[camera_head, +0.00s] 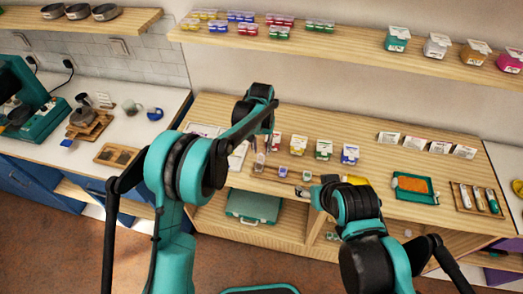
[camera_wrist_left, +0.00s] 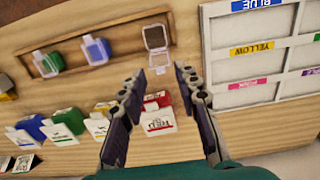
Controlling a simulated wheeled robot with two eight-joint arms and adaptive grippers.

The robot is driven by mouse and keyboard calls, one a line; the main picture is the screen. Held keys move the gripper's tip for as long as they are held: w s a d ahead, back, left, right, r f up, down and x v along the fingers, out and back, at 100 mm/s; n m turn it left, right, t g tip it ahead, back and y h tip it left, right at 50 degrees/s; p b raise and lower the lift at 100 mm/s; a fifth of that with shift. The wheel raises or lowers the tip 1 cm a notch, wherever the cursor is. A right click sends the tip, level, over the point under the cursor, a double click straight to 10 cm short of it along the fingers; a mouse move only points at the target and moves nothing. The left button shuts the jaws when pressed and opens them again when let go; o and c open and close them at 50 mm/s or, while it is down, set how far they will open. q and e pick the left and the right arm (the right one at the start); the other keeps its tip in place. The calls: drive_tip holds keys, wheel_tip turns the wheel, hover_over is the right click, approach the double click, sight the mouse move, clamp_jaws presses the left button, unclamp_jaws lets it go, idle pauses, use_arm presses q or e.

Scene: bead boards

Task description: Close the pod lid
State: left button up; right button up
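A small pod (camera_wrist_left: 157,63) stands in the wooden tray in the left wrist view. Its clear, dark-rimmed lid (camera_wrist_left: 155,37) is open, swung away from the body. In the head view the pod (camera_head: 259,163) is near the front of the wooden counter. My left gripper (camera_wrist_left: 159,71) is open and empty, its fingers spread around the line to the pod. In the head view it (camera_head: 263,143) hangs above the counter by the pod, partly hidden by its own wrist. My right gripper (camera_head: 318,192) is near the counter's front edge; its fingers are too small to read.
A blue pod (camera_wrist_left: 96,49) and a green pod (camera_wrist_left: 47,64) share the tray. A red box (camera_wrist_left: 159,115) stands close to the left fingers, beside several coloured boxes. A labelled sorting board (camera_wrist_left: 250,67) lies beside the pod. A teal tray (camera_head: 399,197) sits right.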

sight(261, 159)
use_arm(q)
drive_tip(key=shift+f, duration=0.65)
clamp_jaws()
drive_tip(key=shift+s+a+t+b, duration=0.15)
drive_tip(key=shift+s+t+b, duration=0.3)
drive_tip(key=shift+t, duration=0.25)
drive_tip(key=shift+s+a+t+h+b, duration=0.25)
drive_tip(key=shift+s+t+h+b, duration=0.45)
drive_tip(key=shift+t, duration=0.5)
drive_tip(key=shift+s+a+f+t+h+b, duration=0.15)
drive_tip(key=shift+s+t+h+b, duration=0.4)
drive_tip(key=shift+t+b, duration=0.7)
drive_tip(key=shift+s+a, duration=0.1)
drive_tip(key=shift+s, duration=0.15)
